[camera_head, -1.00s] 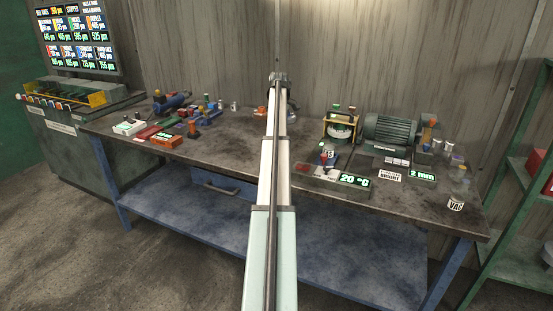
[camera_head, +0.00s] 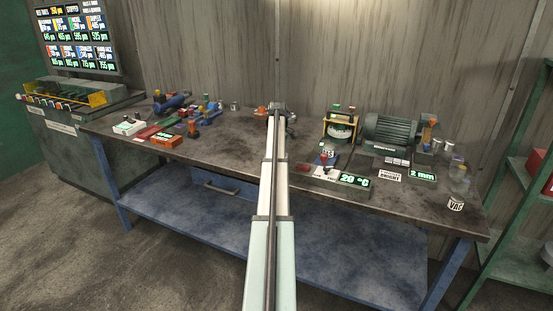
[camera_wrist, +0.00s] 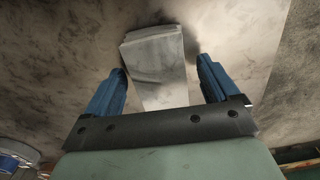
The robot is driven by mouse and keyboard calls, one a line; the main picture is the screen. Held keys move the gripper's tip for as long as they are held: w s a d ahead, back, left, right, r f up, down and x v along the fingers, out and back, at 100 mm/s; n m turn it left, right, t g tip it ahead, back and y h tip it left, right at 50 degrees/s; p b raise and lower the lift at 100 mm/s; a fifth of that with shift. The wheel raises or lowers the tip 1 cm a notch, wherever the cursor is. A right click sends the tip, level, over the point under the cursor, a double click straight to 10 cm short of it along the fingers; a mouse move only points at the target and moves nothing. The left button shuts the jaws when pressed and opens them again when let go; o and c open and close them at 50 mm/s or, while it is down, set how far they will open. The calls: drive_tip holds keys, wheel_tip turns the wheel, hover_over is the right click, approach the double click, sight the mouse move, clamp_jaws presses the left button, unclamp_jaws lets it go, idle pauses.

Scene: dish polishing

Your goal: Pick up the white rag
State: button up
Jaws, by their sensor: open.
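The white rag (camera_wrist: 157,55) is a folded, greyish-white cloth strip lying on the stained tabletop (camera_wrist: 60,75) in the wrist view. My gripper (camera_wrist: 162,68) is open, with one blue finger on each side of the rag. The left finger's tip is close to the rag's edge, and a gap shows at the right finger. I cannot tell whether the fingers touch the table. In the head view my gripper (camera_head: 286,117) is low over the back middle of the workbench (camera_head: 235,148). I cannot make out the rag there; my arm covers that part.
A small orange item (camera_head: 260,110) stands just left of my gripper in the head view. To the right are a yellow-framed device (camera_head: 340,126), a green motor (camera_head: 390,130) and a 20 °C display (camera_head: 355,180). Tools and bottles crowd the bench's left part. The left-centre front is bare.

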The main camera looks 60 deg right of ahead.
drive_tip(key=shift+f, duration=0.3)
drive_tip(key=shift+c, duration=0.4)
drive_tip(key=c, duration=1.2)
